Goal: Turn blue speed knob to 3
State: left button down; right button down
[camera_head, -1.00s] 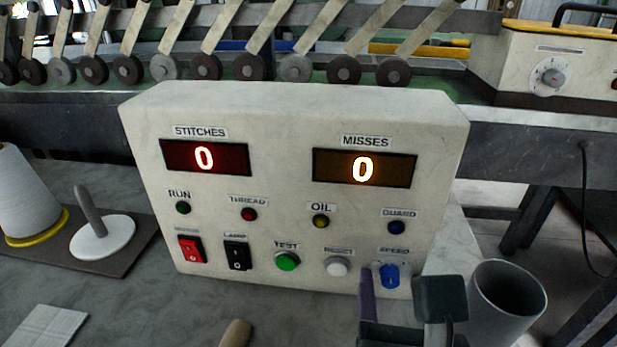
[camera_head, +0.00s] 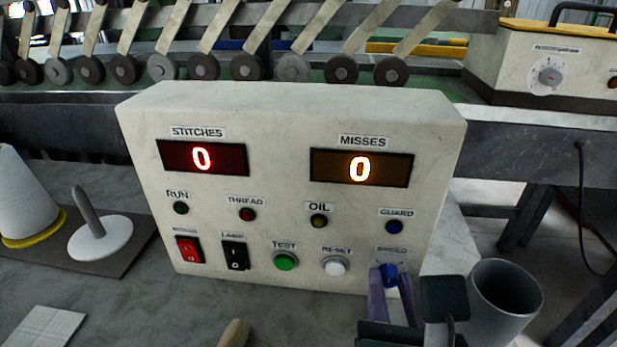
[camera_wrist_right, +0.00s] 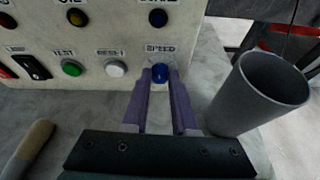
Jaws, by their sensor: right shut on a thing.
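The blue speed knob (camera_head: 389,274) is at the lower right of the cream control box (camera_head: 290,105), under the SPEED label. It also shows in the right wrist view (camera_wrist_right: 160,72). My right gripper (camera_head: 388,278) has its purple fingers on either side of the knob and is shut on it. In the right wrist view the fingertips (camera_wrist_right: 158,76) reach the knob from below. The knob's pointer and scale marks are mostly hidden, so its setting cannot be read. My left gripper is not in view.
A grey cup (camera_head: 507,300) stands close to the right of my right gripper. The white RESET button (camera_head: 334,265) and green TEST button (camera_head: 286,261) are to the left. A wooden handle (camera_head: 235,334) lies at the front. A spool holder (camera_head: 100,236) stands left.

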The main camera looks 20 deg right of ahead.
jog(key=shift+s+d+m+t+y+p, duration=0.15)
jog(key=shift+m+t+y+p, duration=0.2)
jog(key=shift+m+p, duration=0.3)
jog(key=shift+d+f+m+t+y, duration=0.1)
jog(key=shift+m+t+y, duration=0.35)
jog(key=shift+m, duration=0.5)
jog(key=shift+f+m+t+y+b, duration=0.25)
jog(key=shift+m+y+b, duration=0.35)
jog(key=shift+m, duration=0.3)
jog(key=shift+s+d+m+t+y+b, duration=0.15)
jog(key=shift+m+t+y+b, duration=0.35)
jog(key=shift+m+b, duration=0.45)
jog(key=shift+m, duration=0.25)
jog(key=shift+r, duration=0.1)
